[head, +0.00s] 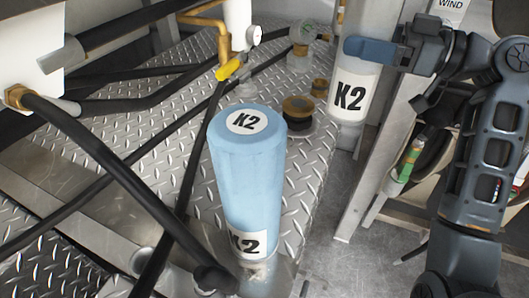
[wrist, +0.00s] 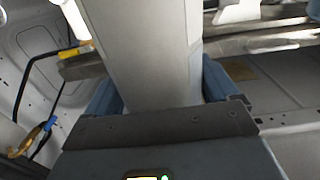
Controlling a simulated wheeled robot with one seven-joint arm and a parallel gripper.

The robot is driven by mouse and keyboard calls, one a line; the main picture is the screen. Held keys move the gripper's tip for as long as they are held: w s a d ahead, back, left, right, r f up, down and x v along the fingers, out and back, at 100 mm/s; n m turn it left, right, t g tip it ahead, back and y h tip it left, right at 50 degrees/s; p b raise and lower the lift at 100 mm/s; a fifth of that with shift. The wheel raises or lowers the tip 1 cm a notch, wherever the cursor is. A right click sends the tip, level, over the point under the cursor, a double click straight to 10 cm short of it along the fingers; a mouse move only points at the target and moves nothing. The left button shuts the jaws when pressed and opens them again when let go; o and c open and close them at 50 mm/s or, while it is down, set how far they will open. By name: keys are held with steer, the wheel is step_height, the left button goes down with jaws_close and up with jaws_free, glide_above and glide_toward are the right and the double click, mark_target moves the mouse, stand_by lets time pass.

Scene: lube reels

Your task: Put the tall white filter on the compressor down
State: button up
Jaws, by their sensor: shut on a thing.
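The tall white filter (head: 349,92) with a K2 label is upright at the upper right of the head view. My gripper (head: 376,50) is shut on its upper part, with one blue finger across its front. In the wrist view the filter (wrist: 145,50) stands between the two blue fingers of my gripper (wrist: 158,88). The filter's lower end is near the far right edge of the tread plate; I cannot tell whether it touches anything. I cannot tell which part here is the compressor.
A light blue K2 canister (head: 248,175) stands on the near part of the tread plate (head: 305,150). A dark fitting with a brass top (head: 298,108) sits behind it. Black hoses (head: 110,170) cross the left side. Grey floor (head: 375,262) lies open at the lower right.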

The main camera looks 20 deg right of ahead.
steer(key=a+f+p, duration=0.1)
steer(key=a+f, duration=0.9)
steer(key=a, duration=0.2)
steer(key=shift+w+f+p, duration=0.15)
steer(key=shift+f+p, duration=0.2)
steer(key=shift+f, duration=0.2)
steer(key=o, duration=1.1)
steer(key=shift+o, duration=0.2)
steer(key=shift+r, duration=0.15)
steer(key=b+v, duration=0.2)
steer(key=v, duration=1)
steer(key=shift+d, duration=0.1)
